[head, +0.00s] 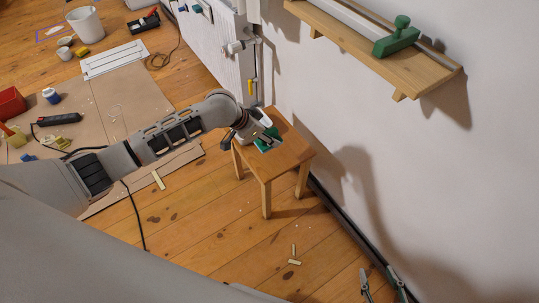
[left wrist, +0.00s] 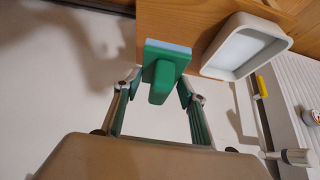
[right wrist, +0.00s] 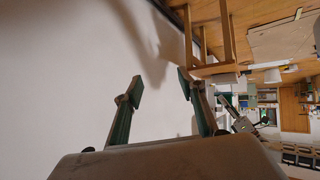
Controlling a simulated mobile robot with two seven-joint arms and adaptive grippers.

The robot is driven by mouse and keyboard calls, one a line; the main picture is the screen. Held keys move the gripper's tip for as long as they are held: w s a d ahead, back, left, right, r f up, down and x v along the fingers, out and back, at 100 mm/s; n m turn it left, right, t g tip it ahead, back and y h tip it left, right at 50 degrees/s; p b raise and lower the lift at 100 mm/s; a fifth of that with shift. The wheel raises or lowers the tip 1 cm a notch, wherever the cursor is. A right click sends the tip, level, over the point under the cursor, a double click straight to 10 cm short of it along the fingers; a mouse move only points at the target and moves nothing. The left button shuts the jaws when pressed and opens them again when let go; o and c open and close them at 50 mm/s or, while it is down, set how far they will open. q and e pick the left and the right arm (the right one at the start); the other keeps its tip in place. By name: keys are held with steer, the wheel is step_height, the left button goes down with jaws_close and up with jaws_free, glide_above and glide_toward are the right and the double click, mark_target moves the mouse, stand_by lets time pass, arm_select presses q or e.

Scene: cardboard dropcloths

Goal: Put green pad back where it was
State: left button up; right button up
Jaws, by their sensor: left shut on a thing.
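A green pad (head: 268,142) with a block handle and a pale blue face is between the fingers of my left gripper (head: 251,137), at the top of the small wooden stool (head: 290,157). In the left wrist view the fingers close on both sides of the green pad (left wrist: 166,72). I cannot tell whether its face touches the stool top.
A white-rimmed tray (left wrist: 213,66) is on the stool beside the held pad. A white radiator (head: 215,42) stands behind the stool. Cardboard sheets (head: 125,100) with tools, pots and a red box (head: 10,103) cover the floor at left. Floor right of the stool is mostly clear.

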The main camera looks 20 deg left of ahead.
arm_select(q)
step_height(320, 180, down, 7)
steer(key=shift+r+b, duration=0.1)
steer(key=shift+b, duration=0.9)
steer(key=f+b, duration=0.1)
steer(key=f, duration=0.3)
steer(key=shift+s+f+b, duration=0.2)
steer(key=shift+f+b, duration=0.1)
steer(key=shift+b, duration=0.1)
steer(key=shift+f, duration=0.35)
steer(key=shift+w+r, duration=0.25)
steer(key=shift+r, duration=0.05)
steer(key=shift+f, duration=0.25)
steer(key=o, duration=1.2)
steer(key=shift+o, duration=0.5)
arm_select(e)
steer(key=shift+w+a+r+y, duration=0.2)
steer(key=shift+w+a, duration=0.1)
steer(key=shift+a, duration=0.2)
steer(key=shift+w+a+r+y, duration=0.1)
steer(key=shift+w+a+y, duration=0.15)
steer(key=shift+a, duration=0.25)
